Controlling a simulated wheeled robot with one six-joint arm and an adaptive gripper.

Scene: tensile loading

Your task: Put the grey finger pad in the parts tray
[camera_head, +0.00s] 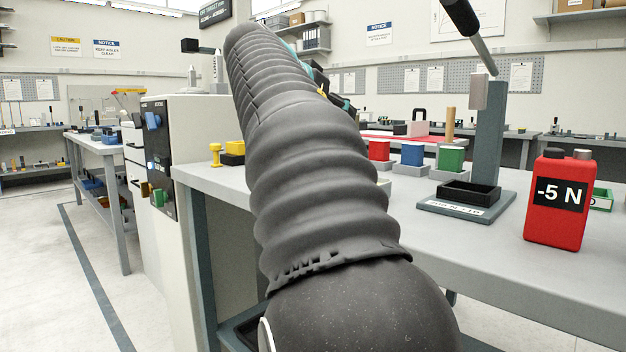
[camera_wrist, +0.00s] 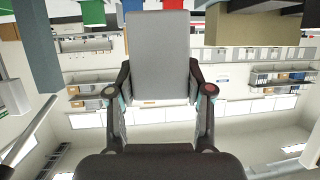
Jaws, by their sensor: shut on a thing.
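In the wrist view, the grey finger pad (camera_wrist: 158,48) is a flat grey block held upright in the picture between the two fingers of my gripper (camera_wrist: 157,82). The gripper is shut on it and it is clear of any surface I can see. In the head view, my arm hides most of the gripper and the pad; only teal and black bits show past the arm's far end. I cannot tell which container is the parts tray. A small black open tray (camera_head: 468,191) sits on a grey lever stand (camera_head: 489,130) on the right table.
The grey table (camera_head: 420,250) also carries a red "-5 N" container (camera_head: 559,215), and red (camera_head: 379,150), blue (camera_head: 412,154) and green (camera_head: 450,158) blocks in grey holders. A yellow stamp-like piece (camera_head: 215,154) stands at left. A white machine cabinet (camera_head: 205,120) stands left of the table.

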